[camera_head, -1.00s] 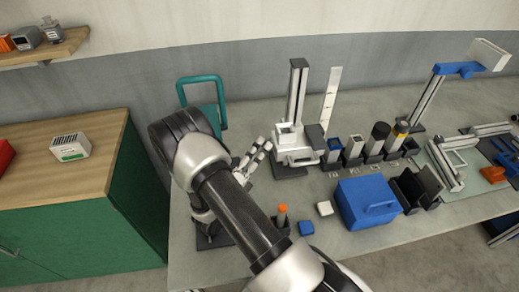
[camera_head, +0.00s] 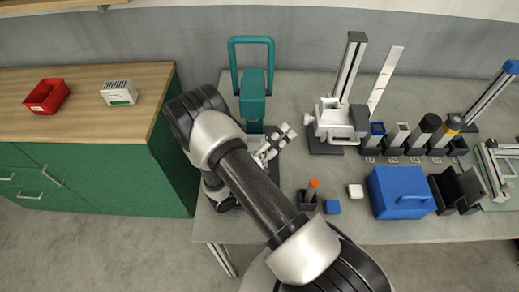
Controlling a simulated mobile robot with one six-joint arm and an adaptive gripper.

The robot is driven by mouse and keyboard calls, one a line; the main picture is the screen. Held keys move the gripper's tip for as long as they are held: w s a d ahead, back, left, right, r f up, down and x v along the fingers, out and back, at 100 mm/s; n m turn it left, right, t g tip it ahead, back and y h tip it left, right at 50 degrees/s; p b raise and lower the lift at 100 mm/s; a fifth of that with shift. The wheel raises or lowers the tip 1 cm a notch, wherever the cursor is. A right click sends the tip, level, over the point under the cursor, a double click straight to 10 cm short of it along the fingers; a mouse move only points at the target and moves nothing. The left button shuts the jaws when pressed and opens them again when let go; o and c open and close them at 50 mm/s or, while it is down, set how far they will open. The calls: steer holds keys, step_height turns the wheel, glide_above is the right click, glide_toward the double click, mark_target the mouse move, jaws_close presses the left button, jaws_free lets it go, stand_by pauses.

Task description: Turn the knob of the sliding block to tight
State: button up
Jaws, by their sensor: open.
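The white sliding block (camera_head: 337,121) sits low on an upright grey column (camera_head: 351,70) on a dark base, at the back of the table. A small light knob-like part (camera_head: 309,119) sticks out at its left side; its setting is too small to read. My gripper (camera_head: 290,131) is open and empty, to the left of the block and apart from it. My arm comes in from the bottom of the view and hides part of the table.
A teal frame (camera_head: 252,83) stands behind my gripper. An orange-topped post (camera_head: 313,184), a blue block (camera_head: 332,207), a white block (camera_head: 355,191) and a blue box (camera_head: 399,194) stand in front. Holders with several samples (camera_head: 424,134) line the right. A green cabinet (camera_head: 100,175) is left.

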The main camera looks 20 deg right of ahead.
steer(key=s+a, duration=0.2)
steer(key=a, duration=0.7)
steer(key=shift+s+a, duration=0.25)
steer(key=shift+a, duration=0.1)
